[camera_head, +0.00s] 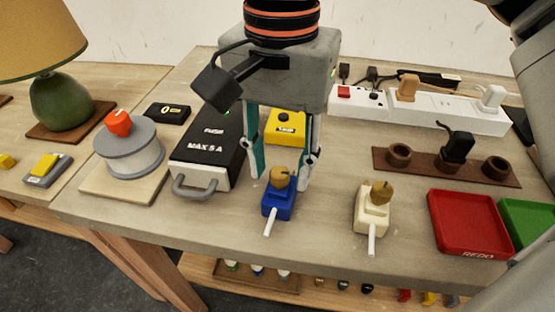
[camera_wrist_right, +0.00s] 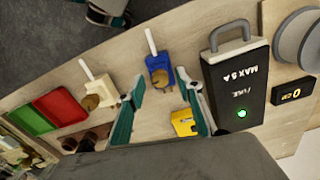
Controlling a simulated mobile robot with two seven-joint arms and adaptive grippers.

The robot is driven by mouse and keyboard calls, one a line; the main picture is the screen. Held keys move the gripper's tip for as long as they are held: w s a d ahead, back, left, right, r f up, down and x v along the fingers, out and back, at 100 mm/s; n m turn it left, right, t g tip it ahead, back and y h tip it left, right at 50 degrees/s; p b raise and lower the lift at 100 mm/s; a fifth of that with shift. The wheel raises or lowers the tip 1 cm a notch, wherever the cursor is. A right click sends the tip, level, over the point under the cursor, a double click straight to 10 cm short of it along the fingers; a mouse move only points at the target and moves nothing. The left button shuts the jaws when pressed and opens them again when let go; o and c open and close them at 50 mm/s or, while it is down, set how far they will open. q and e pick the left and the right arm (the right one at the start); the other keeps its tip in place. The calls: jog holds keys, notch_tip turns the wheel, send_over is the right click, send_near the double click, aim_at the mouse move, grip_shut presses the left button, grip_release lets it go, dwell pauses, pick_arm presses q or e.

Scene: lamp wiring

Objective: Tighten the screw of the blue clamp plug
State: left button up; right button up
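The blue clamp plug (camera_head: 277,203) sits on the table near its front edge, its white lead pointing to the front. Its round brass screw knob (camera_head: 283,179) is on top. My right gripper (camera_head: 283,182) points down with its fingers spread, one on each side of the knob in the picture. I see no finger touching it. The right wrist view also shows the blue plug (camera_wrist_right: 157,64) and its knob (camera_wrist_right: 160,78) between the open fingertips (camera_wrist_right: 161,78). The height of the tips against the knob is hard to tell. My left gripper is not in view.
A cream clamp plug (camera_head: 371,215) stands to the right, a black fuse tester (camera_head: 207,158) with handle to the left. A yellow box (camera_head: 286,128) is behind the fingers. A red tray (camera_head: 468,224), brown socket rail (camera_head: 440,168) and white power strip (camera_head: 430,112) lie further right.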

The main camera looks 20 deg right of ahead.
grip_shut()
